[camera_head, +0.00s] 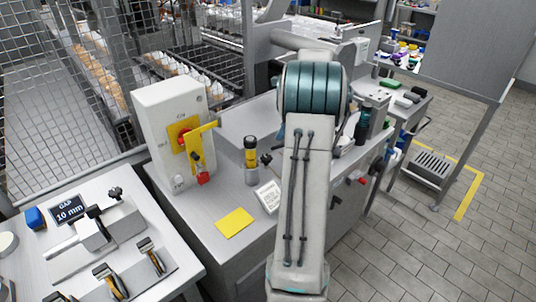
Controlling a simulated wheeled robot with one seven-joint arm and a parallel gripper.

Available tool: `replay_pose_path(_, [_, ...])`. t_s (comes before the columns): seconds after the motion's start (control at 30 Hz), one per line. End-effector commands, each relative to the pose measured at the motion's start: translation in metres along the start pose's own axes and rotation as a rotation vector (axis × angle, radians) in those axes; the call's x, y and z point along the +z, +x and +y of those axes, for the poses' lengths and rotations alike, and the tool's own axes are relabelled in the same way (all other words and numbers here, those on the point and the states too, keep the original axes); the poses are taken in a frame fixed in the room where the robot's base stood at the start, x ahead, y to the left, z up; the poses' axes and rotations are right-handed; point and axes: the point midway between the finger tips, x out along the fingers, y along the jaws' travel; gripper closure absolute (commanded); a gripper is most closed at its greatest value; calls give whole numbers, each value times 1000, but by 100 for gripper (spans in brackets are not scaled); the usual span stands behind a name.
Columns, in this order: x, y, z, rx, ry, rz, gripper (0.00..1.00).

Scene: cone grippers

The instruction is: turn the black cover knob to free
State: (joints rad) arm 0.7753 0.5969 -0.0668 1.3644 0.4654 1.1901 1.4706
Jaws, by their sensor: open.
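No part is clearly readable as the black cover knob. A small black knob (266,158) sits beside a yellow and black upright cylinder (251,152) on the grey bench. Another black knob (115,192) stands on the metal fixture at the left, with a black clamp piece (95,211) near it. I cannot tell which of these belongs to a cover, or how any is turned. My arm rises through the middle of the view and hides part of the bench behind it. My gripper does not show.
Wire mesh (75,50) closes the left.

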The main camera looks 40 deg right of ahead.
Motion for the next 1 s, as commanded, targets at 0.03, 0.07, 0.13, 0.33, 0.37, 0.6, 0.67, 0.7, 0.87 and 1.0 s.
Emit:
replay_pose_path(0.03, [0, 6, 0, 3, 1, 0, 41])
replay_pose_path(0.07, [0, 10, 1, 4, 1, 0, 41])
replay_pose_path(0.13, [0, 22, 1, 4, 0, 0, 41])
replay_pose_path(0.33, [0, 66, 2, 6, -1, 1, 41])
replay_pose_path(0.37, [0, 72, 2, 6, -1, 1, 41])
replay_pose_path(0.6, [0, 114, 2, 4, -2, 1, 41])
replay_pose_path(0.67, [1, 121, 2, 3, -3, 1, 41])
replay_pose_path(0.7, [1, 124, 2, 3, -3, 1, 41])
replay_pose_path(0.87, [0, 132, 1, 1, -3, 1, 41])
replay_pose_path(1.0, [1, 132, 1, 1, -4, 1, 41])
